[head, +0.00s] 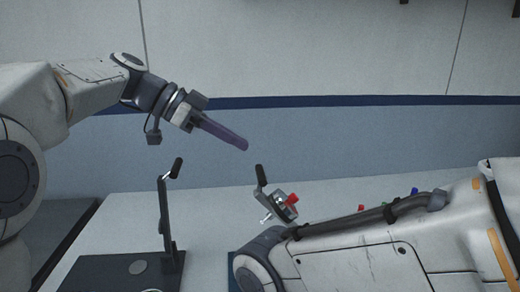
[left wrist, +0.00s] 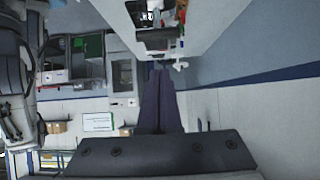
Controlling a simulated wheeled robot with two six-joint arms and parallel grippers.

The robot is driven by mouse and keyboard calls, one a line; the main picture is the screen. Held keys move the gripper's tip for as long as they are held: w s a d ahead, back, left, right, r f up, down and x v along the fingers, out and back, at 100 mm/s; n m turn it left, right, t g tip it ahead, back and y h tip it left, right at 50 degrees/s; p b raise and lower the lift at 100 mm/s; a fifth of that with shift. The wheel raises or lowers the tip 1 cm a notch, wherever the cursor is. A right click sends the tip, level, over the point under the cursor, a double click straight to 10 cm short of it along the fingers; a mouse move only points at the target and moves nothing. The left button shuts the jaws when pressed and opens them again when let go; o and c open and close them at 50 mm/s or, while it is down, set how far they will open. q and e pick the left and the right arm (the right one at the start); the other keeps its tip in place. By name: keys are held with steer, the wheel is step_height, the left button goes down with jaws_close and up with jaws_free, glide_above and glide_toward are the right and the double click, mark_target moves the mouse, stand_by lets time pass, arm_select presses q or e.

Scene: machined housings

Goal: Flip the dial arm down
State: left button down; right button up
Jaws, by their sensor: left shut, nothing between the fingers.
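A thin dark upright arm (head: 165,215) with a black grip at its top stands on a dark base plate (head: 95,272) at the lower left of the head view. It looks like the dial arm, but I cannot be sure. A second device (head: 283,208) has a tilted black handle, a metal body and a red part; its lower side is hidden behind my right arm. My left gripper (head: 245,145) is shut and empty, up in the air above and between the two devices, touching neither. Its shut fingers also show in the left wrist view (left wrist: 158,75). My right gripper is out of view.
The light table (head: 215,210) is bare between the devices. Small red and blue parts (head: 413,191) show behind my right arm, which covers the lower right. A grey wall with a dark blue stripe (head: 350,101) stands behind. The left wrist view shows cabinets (left wrist: 85,60).

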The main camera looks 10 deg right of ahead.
arm_select(q)
steer(key=shift+w+a+r, duration=0.1)
steer(key=shift+a+r, duration=0.15)
steer(key=shift+a, duration=0.45)
steer(key=shift+w+a+r, duration=0.1)
steer(key=shift+a+r, duration=0.1)
steer(key=shift+a, duration=0.45)
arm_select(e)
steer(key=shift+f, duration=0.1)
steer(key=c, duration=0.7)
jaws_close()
arm_select(q)
steer(key=s+d+f+n+y, duration=0.1)
steer(key=s+f+n+y, duration=0.6)
steer(key=s+f, duration=0.8)
steer(key=s+a+f+n+t+y, duration=0.1)
steer(key=s+a+f+n+y, duration=0.2)
steer(key=s+a+f, duration=0.6)
step_height(320, 180, down, 4)
steer(key=s+n, duration=0.1)
steer(key=s, duration=0.2)
steer(key=shift+r+n, duration=0.2)
steer(key=shift+n, duration=0.2)
